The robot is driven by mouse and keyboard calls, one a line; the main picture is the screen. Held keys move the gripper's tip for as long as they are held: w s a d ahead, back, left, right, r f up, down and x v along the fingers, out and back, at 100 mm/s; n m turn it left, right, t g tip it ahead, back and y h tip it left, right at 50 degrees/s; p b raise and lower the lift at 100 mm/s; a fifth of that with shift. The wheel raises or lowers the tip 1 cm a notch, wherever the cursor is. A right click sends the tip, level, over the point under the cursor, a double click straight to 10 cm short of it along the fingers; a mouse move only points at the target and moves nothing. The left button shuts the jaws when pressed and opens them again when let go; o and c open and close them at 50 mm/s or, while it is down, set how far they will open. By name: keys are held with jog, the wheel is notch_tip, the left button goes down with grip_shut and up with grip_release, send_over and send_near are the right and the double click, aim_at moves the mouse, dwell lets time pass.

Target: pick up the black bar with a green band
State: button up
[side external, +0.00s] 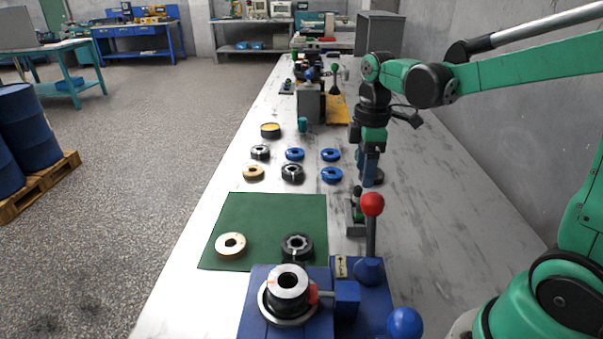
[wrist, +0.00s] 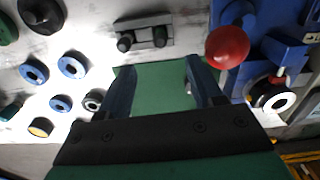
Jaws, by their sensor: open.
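My gripper (side external: 370,172) hangs upright over the right side of the bench, beyond the green mat. In the wrist view its two blue fingers (wrist: 164,88) are spread apart, with only green surface visible between them. I cannot clearly make out the black bar with a green band. A small grey stand (side external: 356,228) with dark upright parts is in front of my gripper in the side view. In the wrist view a grey block (wrist: 155,22) with two dark round ends lies ahead of the fingers. I cannot tell whether one of these is the bar.
The blue fixture (side external: 262,318) has a red-ball lever (side external: 372,205) and a blue ball (side external: 404,322). The green mat (side external: 240,210) holds a tan ring (side external: 218,245) and a black ring (side external: 298,257). Several blue, black and tan rings lie left of my gripper.

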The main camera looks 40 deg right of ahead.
aim_at(360, 210)
notch_tip(360, 210, down, 10)
jog(key=shift+r, duration=0.25)
dwell(0.3)
grip_shut()
